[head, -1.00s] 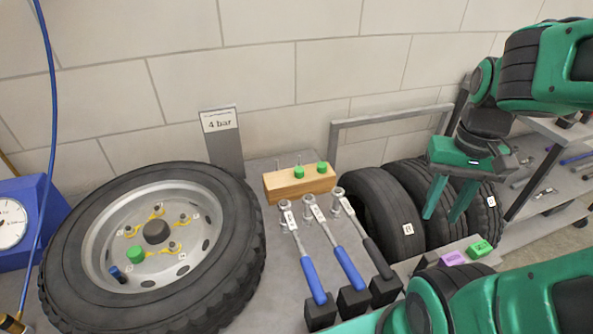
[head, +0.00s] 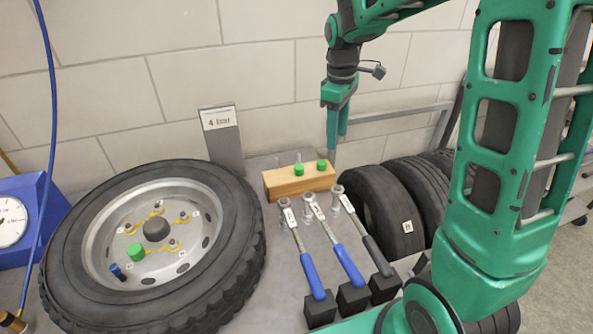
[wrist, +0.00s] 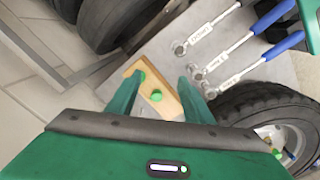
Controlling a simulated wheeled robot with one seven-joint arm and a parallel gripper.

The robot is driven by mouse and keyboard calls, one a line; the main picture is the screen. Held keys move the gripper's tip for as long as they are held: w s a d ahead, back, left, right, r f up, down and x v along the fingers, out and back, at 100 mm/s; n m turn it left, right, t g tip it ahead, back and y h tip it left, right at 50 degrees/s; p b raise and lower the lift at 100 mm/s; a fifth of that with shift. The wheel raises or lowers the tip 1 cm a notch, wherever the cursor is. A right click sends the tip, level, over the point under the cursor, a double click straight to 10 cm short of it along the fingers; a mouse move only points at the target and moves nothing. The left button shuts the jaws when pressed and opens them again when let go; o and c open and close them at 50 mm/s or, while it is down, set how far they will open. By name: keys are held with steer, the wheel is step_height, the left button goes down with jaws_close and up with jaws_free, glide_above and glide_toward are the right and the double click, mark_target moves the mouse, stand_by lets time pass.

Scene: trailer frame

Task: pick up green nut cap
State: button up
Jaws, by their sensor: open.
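A wooden block (head: 300,183) on the bench holds two green nut caps, a left one (head: 298,170) and a right one (head: 321,163). Another green nut cap (head: 136,252) sits on the wheel's hub area. My gripper (head: 335,150) is open, pointing down beside and above the block's right end, seen nearly edge-on. In the wrist view, the block (wrist: 172,106) lies between my open fingers (wrist: 160,82), with one cap (wrist: 140,74) near the left finger and the other cap (wrist: 156,95) more central. Nothing is held.
A large wheel (head: 225,270) lies left of the block. A "4 bar" sign (head: 219,120) stands behind. Upright tyres (head: 385,215) and a grey rail frame (head: 395,114) are at the right.

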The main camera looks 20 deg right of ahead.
steer(key=w+a+f+n, duration=0.5)
steer(key=w+a, duration=0.3)
glide_above(298, 166)
steer(key=f, duration=0.4)
steer(key=shift+a+f, duration=0.1)
steer(key=shift+a, duration=0.15)
steer(key=shift+d+f, duration=0.15)
steer(key=shift+f, duration=2.95)
steer(key=shift+c, duration=0.6)
steer(key=c, duration=1)
